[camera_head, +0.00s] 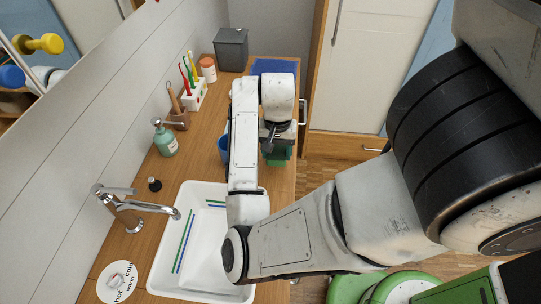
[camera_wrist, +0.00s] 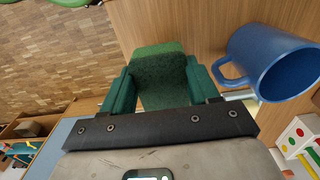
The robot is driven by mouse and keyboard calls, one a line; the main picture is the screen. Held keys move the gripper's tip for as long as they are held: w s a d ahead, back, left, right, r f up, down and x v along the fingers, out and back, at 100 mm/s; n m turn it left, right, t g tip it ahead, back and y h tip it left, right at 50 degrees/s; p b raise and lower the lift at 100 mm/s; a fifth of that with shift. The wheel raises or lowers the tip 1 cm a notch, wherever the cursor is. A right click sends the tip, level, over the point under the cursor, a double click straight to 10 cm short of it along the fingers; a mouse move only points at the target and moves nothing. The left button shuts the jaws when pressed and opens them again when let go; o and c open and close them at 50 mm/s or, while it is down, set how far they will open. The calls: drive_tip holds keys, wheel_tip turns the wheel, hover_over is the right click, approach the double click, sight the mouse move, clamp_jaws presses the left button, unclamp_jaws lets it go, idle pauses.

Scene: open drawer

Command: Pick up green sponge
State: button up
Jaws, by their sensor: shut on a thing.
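The green sponge (camera_wrist: 160,75) sits between the two fingers of my gripper (camera_wrist: 160,88) in the wrist view, with a finger pressed on each side. My gripper is shut on it. In the head view the sponge (camera_head: 281,154) shows as a small green patch below my gripper, near the counter's right edge. My wrist hides part of it there. I cannot tell whether the sponge touches the counter.
A blue mug (camera_wrist: 262,62) stands right beside the sponge, its handle towards it; my arm partly hides it in the head view (camera_head: 223,146). A white sink (camera_head: 197,260) with a tap (camera_head: 125,205), a soap bottle (camera_head: 165,140) and a toothbrush holder (camera_head: 194,94) lie to the left.

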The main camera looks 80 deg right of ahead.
drive_tip(key=s+d+r+p, duration=0.1)
drive_tip(key=s+r+p, duration=0.2)
drive_tip(key=s+r, duration=0.5)
drive_tip(key=s, duration=0.4)
drive_tip(key=shift+d, duration=0.1)
